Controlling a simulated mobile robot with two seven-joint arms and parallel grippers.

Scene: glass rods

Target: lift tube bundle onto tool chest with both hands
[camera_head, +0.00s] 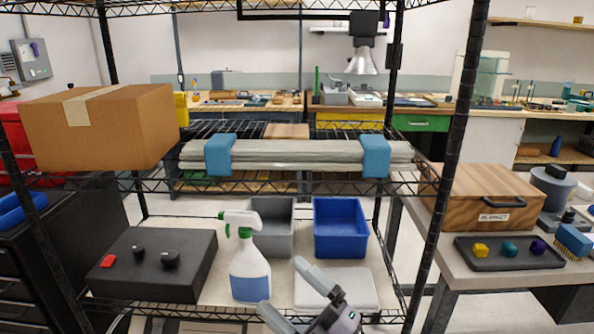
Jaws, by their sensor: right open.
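The tube bundle (295,155) lies lengthwise on the upper wire shelf, its long pale grey-green tubes wrapped by two blue bands (220,154). A black chest with drawers (60,262), which looks like the tool chest, stands at the lower left, partly cut off by the picture edge. My right gripper (282,284) is at the bottom middle, below the bundle and in front of the lower shelf. Its two grey fingers are spread, and nothing is between them. My left gripper is not in view.
A cardboard box (100,128) sits left of the bundle on the upper shelf. The lower shelf holds a spray bottle (247,258), a grey bin (275,240), a blue bin (341,240) and a black box (150,288). A rack post (458,140) stands at the right.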

